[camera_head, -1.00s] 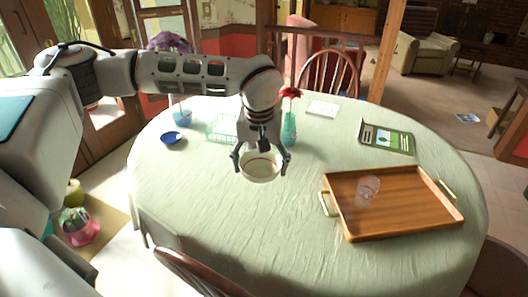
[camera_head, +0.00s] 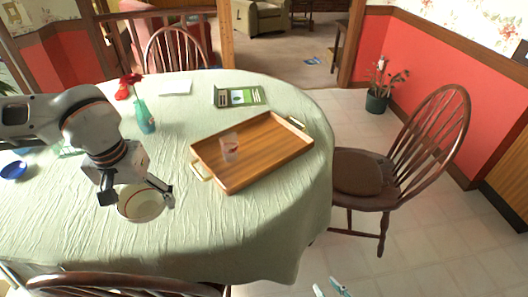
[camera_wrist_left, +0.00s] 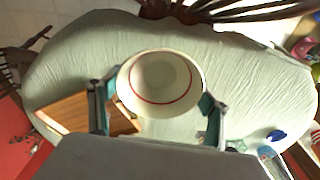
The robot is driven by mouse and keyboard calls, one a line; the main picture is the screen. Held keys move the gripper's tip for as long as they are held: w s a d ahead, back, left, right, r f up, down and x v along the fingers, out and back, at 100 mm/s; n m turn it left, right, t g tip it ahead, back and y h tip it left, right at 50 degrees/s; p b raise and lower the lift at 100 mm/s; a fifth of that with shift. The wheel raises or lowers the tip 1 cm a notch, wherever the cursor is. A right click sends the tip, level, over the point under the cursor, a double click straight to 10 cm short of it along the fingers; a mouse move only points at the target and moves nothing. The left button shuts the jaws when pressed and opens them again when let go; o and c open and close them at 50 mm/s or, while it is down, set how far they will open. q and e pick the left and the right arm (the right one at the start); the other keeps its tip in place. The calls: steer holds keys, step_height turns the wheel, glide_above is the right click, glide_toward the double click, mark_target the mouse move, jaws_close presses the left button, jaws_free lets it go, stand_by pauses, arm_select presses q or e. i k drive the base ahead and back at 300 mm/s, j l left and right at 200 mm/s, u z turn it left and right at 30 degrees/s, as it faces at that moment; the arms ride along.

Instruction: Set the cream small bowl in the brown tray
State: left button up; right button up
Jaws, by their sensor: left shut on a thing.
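My left gripper (camera_head: 137,198) is shut on the cream small bowl (camera_head: 141,208), which has a red line inside its rim. The bowl is held above the tablecloth, left of the brown tray. In the left wrist view the bowl (camera_wrist_left: 160,84) sits between the two fingers. The brown tray (camera_head: 262,165) lies on the table and also shows in the left wrist view (camera_wrist_left: 68,113), partly hidden behind a finger. My right gripper (camera_head: 331,288) shows only its fingertips at the bottom edge, apart and empty, over the floor.
A clear glass (camera_head: 229,148) stands in the left part of the tray; the tray's right part is bare. A teal vase (camera_head: 145,118) with a red flower and a blue bowl (camera_head: 13,171) stand further left.

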mark_target(269, 140)
steer(key=l+z, duration=0.1)
steer(key=l, duration=0.7)
steer(key=i+l, duration=0.2)
steer(key=l, duration=0.15)
steer(key=i+l+z, duration=0.15)
steer(key=l, duration=0.25)
steer(key=i, duration=0.5)
